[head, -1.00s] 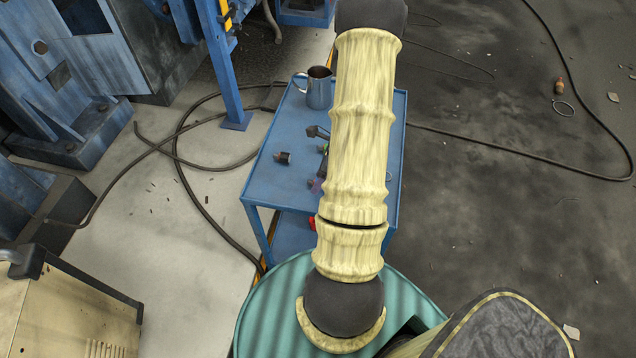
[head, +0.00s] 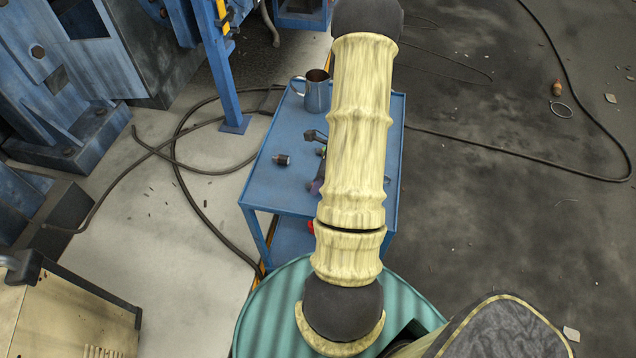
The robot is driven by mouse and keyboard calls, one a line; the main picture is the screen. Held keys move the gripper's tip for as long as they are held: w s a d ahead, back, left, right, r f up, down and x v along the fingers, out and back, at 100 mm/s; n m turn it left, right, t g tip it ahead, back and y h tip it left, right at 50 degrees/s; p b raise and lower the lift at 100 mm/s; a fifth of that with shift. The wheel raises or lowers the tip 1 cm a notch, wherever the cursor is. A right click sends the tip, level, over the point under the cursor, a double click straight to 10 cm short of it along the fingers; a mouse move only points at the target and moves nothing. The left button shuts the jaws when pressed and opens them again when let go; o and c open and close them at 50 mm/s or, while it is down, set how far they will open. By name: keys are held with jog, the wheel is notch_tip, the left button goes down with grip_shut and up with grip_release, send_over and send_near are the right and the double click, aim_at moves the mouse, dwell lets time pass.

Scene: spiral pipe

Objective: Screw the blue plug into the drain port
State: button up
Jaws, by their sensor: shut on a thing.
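My gripper is out of view; my yellow-sleeved arm runs up the picture over the blue cart and its far end passes the top edge. I cannot make out the blue plug or the drain port in the head view. The blue cart (head: 262,192) stands under my arm. On it are a metal mug (head: 317,95), a small dark fitting (head: 283,160) and a dark tool-like piece (head: 314,135). A small purplish item (head: 316,187) is partly hidden by my arm.
A blue post (head: 217,70) and blue machinery (head: 80,60) stand at the left. Black cables (head: 180,170) lie on the pale floor there. A beige cabinet (head: 60,315) is at lower left. The dark floor at right is mostly open, with a cable (head: 560,60) and small debris.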

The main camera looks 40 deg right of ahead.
notch_tip(320, 180, up, 10)
jog(key=shift+p, duration=0.45)
jog(key=shift+s+a, duration=0.1)
jog(key=w+a+f+n+g, duration=0.1)
jog(key=w+a+n+g, duration=0.1)
jog(key=a+n, duration=0.1)
jog(key=w+a+f+n+g+p, duration=0.1)
jog(key=w+a+n, duration=0.2)
jog(key=n, duration=0.3)
jog(key=w+a+f+n+g, duration=0.1)
jog(key=w+a+n+g, duration=0.1)
jog(key=a+n, duration=0.1)
jog(key=shift+w+a+f+n+g+h, duration=0.15)
jog(key=shift+f+n+g+h, duration=0.2)
jog(key=shift+n, duration=0.35)
jog(key=w+a+f+n+h, duration=0.2)
jog(key=w+a+n+h, duration=0.1)
jog(key=a+n, duration=0.3)
jog(key=w+a+f+n+g+h+p, duration=0.1)
jog(key=w+a+f+n+h, duration=0.1)
jog(key=a+n, duration=0.4)
jog(key=w+n+h, duration=0.1)
jog(key=n, duration=0.3)
jog(key=shift+w+a+f+p, duration=0.2)
jog(key=shift+w+a+p, duration=0.1)
jog(key=shift+a, duration=0.1)
